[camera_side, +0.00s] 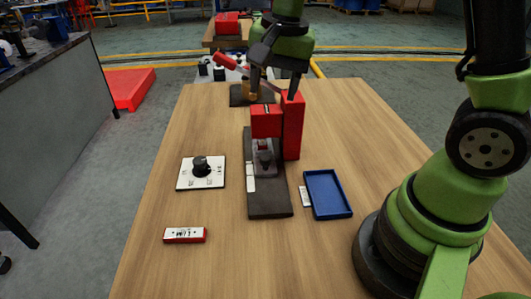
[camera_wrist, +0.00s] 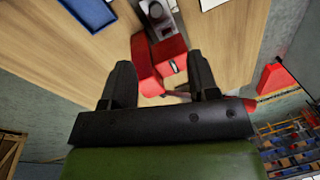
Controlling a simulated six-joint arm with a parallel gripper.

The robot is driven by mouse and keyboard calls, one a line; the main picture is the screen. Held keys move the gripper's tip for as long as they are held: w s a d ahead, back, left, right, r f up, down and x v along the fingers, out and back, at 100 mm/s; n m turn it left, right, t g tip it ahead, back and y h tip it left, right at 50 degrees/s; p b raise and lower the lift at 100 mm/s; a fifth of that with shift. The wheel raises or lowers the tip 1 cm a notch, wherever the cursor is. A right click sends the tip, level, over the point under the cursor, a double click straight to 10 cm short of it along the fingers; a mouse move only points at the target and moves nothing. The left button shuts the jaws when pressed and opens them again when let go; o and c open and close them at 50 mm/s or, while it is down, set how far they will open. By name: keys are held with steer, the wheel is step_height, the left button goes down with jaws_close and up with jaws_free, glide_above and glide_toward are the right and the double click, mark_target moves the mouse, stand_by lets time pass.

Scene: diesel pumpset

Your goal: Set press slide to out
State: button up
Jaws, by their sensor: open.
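The red press (camera_side: 293,125) stands on a dark base plate (camera_side: 268,203) near the middle of the wooden table. Its red head (camera_side: 266,122) is above a grey slide (camera_side: 265,160) that sits at the front of the press and holds a small red and white part. A red-handled lever (camera_side: 226,62) rises to the upper left. My gripper (camera_side: 274,92) is open and above the press, close to its top. In the wrist view, the open fingers of my gripper (camera_wrist: 159,62) frame the red press (camera_wrist: 145,65); the slide (camera_wrist: 160,18) is partly visible at the top.
A white dial plate (camera_side: 187,180) with a black knob lies left of the press. A red and white block (camera_side: 185,235) lies nearer the front. A blue tray (camera_side: 327,194) is to the right. The table front is clear.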

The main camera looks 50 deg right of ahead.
steer(key=m+g, duration=0.2)
glide_above(265, 157)
step_height(265, 157, down, 7)
step_height(265, 157, down, 10)
steer(key=shift+f, duration=0.25)
